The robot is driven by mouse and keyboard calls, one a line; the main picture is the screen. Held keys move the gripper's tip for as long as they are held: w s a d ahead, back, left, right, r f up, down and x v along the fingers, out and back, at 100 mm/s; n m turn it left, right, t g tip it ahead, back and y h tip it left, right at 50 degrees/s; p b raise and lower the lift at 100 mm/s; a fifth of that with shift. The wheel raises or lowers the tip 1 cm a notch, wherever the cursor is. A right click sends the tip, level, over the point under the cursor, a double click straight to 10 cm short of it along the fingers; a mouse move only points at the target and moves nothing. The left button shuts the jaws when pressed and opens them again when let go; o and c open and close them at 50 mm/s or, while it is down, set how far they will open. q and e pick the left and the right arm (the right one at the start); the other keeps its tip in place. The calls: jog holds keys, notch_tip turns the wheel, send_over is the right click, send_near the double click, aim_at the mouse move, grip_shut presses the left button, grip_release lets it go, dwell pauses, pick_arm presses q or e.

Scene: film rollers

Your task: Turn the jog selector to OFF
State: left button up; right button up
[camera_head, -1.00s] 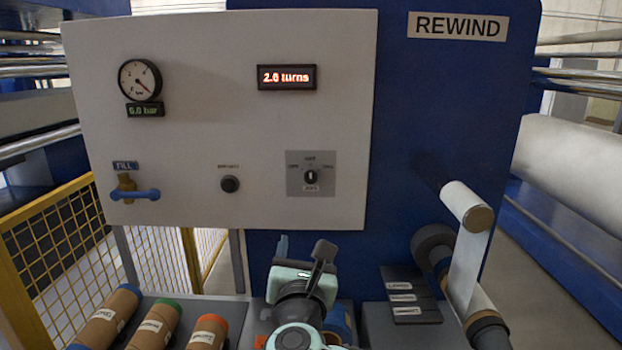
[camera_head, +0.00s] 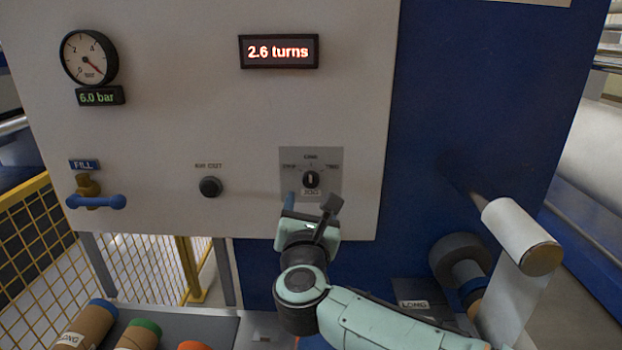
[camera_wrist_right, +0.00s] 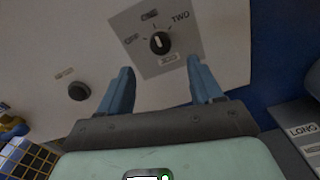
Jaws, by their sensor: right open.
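The jog selector (camera_head: 311,180) is a small black knob with a white pointer mark on a grey plate (camera_head: 330,157) on the white panel. In the head view its pointer looks about upright. It also shows in the right wrist view (camera_wrist_right: 159,43), beyond my fingertips and between them, with a label "TWO" to its right; the other labels are too small to read surely. My right gripper (camera_head: 311,204) is open just below the selector plate, its blue fingers apart and empty in the right wrist view (camera_wrist_right: 161,80). My left gripper is not in view.
The panel (camera_head: 170,130) also carries a gauge (camera_head: 88,57), a "2.6 turns" display (camera_head: 278,51), a black button (camera_head: 210,187) and a blue-handled FILL valve (camera_head: 97,201). A white roll (camera_head: 520,236) juts out at right. Cardboard cores (camera_head: 85,327) lie at lower left.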

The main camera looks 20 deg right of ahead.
aim_at(311, 182)
pick_arm(q)
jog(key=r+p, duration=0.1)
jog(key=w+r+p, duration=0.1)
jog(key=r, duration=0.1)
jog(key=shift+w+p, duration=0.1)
jog(key=shift+p, duration=0.25)
pick_arm(e)
jog(key=x, duration=1)
jog(key=c, duration=1.1)
